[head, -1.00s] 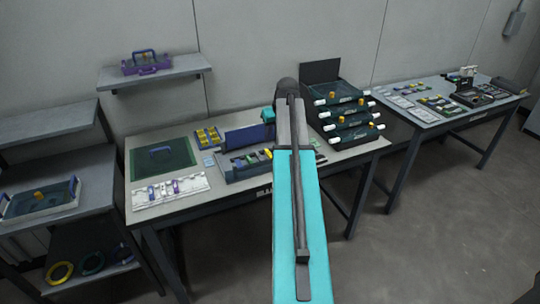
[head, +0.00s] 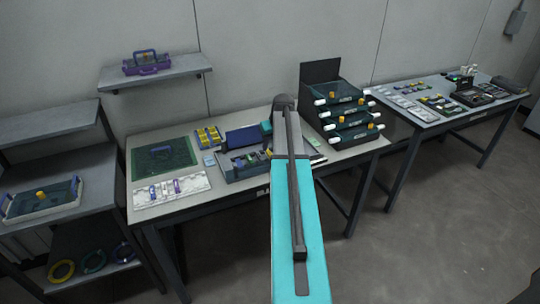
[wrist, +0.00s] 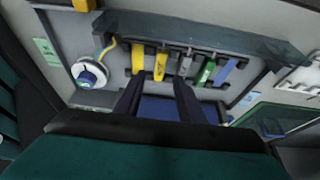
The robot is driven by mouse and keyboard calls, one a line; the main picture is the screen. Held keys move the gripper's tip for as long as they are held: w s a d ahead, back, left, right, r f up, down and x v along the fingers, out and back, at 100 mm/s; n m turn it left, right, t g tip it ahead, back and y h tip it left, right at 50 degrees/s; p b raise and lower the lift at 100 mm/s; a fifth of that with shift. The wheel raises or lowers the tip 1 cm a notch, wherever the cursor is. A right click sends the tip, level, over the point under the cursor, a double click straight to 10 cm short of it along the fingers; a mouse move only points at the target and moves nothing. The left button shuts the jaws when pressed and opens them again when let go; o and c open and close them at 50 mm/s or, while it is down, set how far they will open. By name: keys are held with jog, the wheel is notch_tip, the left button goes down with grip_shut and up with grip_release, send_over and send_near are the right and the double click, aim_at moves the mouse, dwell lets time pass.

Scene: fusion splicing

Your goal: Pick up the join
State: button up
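I cannot tell which thing is the join; no part stands out clearly as it. In the wrist view my gripper (wrist: 158,84) has two dark fingers apart with nothing seen between their tips. They point at a grey rack (wrist: 200,45) that holds several coloured strips: yellow (wrist: 161,63), green (wrist: 206,72) and blue (wrist: 227,70). A blue panel (wrist: 158,108) shows between and behind the fingers. In the head view my arm hides the gripper. The bench device with the blue cover (head: 243,139) and coloured pieces stands left of my arm.
A white round part with a blue knob (wrist: 90,76) lies left of the fingers. Stacked drawers (head: 345,118) stand right of my arm. A green mat (head: 162,158) and a white tray (head: 170,189) lie at the left of the bench. A second table (head: 455,98) stands at right.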

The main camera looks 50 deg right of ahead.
aim_at(270, 153)
jog(key=shift+f, duration=0.1)
jog(key=shift+p+x, duration=1)
jog(key=shift+x, duration=1.45)
grip_shut()
